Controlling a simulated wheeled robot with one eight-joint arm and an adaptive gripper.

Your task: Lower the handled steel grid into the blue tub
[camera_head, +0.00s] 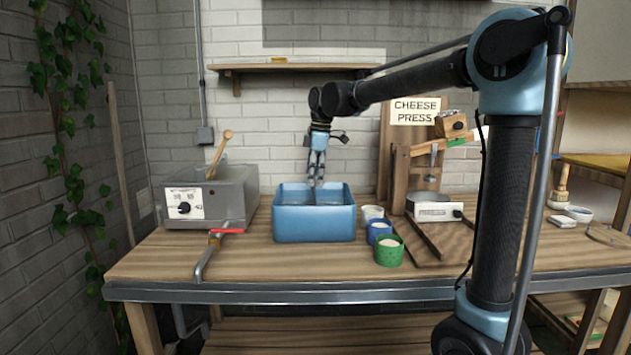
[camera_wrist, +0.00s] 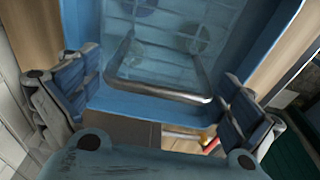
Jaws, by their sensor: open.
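The blue tub (camera_head: 313,222) stands on the bench left of centre, and its wall (camera_wrist: 264,48) fills much of the wrist view. My gripper (camera_head: 316,184) points down over the tub, fingertips near rim height. In the wrist view its two fingers are wide apart, one on each side of the handle, with visible gaps to it.
A grey box with a dial (camera_head: 208,197) stands left of the tub, with a red-handled clamp (camera_head: 222,232) in front. White, blue and green (camera_head: 389,251) cups stand close to the tub's right. The cheese press (camera_head: 422,172) is farther right. A wall shelf (camera_head: 292,67) is above.

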